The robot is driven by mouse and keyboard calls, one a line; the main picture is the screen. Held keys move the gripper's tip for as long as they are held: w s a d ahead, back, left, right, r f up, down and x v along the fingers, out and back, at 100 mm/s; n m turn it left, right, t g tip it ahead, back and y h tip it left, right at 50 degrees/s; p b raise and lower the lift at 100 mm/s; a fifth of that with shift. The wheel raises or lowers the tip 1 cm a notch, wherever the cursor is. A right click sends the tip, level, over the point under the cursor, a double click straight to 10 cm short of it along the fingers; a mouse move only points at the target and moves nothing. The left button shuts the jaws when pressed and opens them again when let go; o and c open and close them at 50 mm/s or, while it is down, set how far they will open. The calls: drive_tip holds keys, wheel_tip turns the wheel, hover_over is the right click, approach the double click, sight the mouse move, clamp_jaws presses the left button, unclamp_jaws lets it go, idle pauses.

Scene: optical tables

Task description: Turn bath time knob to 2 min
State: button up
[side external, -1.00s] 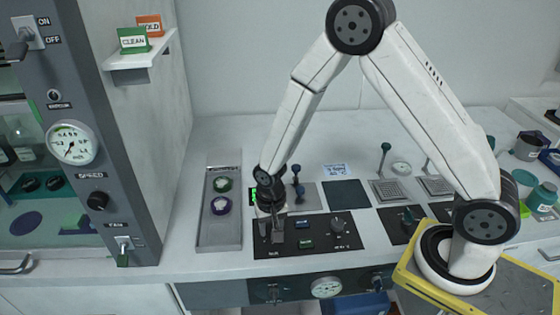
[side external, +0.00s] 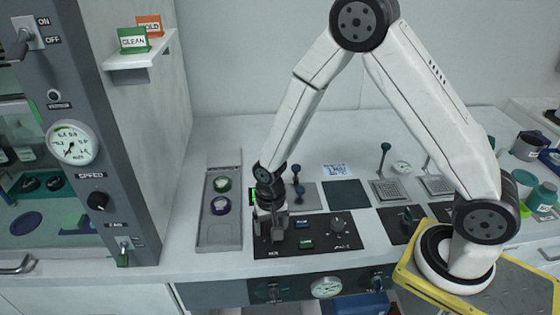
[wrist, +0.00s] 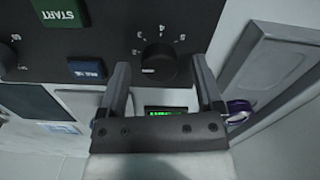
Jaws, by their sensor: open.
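A black control panel (side external: 300,243) lies on the bench and carries two knobs and two buttons. In the wrist view a dark round knob (wrist: 160,62) with a dial scale sits between the fingers of my gripper (wrist: 158,70). The fingers are open, one on each side of the knob, with visible gaps. In the side view my gripper (side external: 273,236) is over the panel's left part and hides most of this knob. The other knob (side external: 338,225) is at the panel's right. The knob labels are too small or blurred to read.
A green START button (wrist: 60,12) and a blue button (wrist: 87,68) sit beside the knob. A grey tray (side external: 220,238) with green and purple round items is left of the panel. A small green display (wrist: 168,112) shows behind the gripper.

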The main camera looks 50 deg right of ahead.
drive_tip(key=shift+r, duration=3.55)
drive_tip(key=shift+s+d+r, duration=0.25)
drive_tip(key=shift+s+r, duration=0.05)
drive_tip(key=shift+r, duration=0.05)
drive_tip(key=s+d+r+n+t, duration=0.2)
drive_tip(key=s+d+r+n, duration=0.3)
drive_tip(key=s, duration=0.3)
drive_tip(key=shift+s+r+n+t, duration=0.3)
drive_tip(key=shift+n, duration=0.6)
